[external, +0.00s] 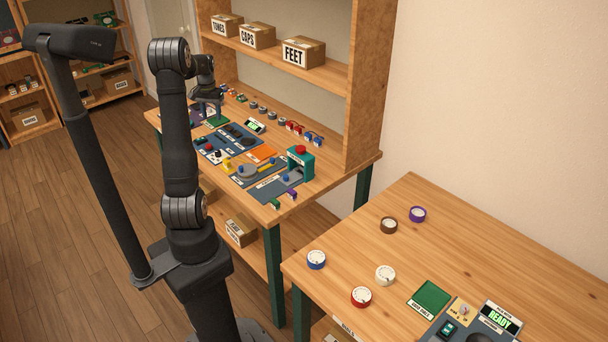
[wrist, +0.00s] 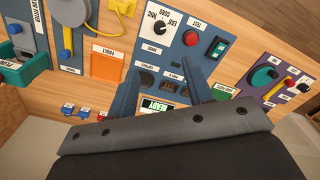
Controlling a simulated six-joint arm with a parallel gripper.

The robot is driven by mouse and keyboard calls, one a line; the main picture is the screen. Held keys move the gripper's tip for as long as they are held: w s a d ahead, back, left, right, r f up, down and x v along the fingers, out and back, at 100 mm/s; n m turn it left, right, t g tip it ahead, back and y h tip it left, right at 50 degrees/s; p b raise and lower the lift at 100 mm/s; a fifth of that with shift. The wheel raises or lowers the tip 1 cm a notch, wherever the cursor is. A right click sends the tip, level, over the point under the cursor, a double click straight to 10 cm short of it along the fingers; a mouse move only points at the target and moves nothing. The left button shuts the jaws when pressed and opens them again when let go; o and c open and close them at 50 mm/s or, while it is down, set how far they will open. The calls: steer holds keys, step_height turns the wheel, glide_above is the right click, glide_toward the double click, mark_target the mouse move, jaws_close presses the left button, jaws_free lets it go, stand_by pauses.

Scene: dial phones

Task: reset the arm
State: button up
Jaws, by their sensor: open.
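My arm (external: 180,150) rises from its base at the left and bends over the far workbench (external: 330,171). My gripper (external: 212,108) hangs above the left part of that bench, pointing down. In the wrist view my gripper (wrist: 163,82) has its two fingers apart over a dark blue control panel (wrist: 181,50), with nothing seen between them. A small green READY display (wrist: 155,105) lies just in front of the gripper body. Whether the fingertips touch the panel cannot be told.
A teal press-like device (external: 300,161) stands at the bench's right end. A shelf (external: 270,56) with labelled boxes rises behind. The nearer table (external: 460,235) at right holds several round dials, a green pad (external: 431,296) and another READY display (external: 500,317). An orange pad (wrist: 106,65) lies beside the panel.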

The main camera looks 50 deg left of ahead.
mark_target(218, 151)
step_height(218, 151, down, 18)
steer(key=shift+r, duration=0.25)
stand_by(0.5)
steer(key=shift+r, duration=0.1)
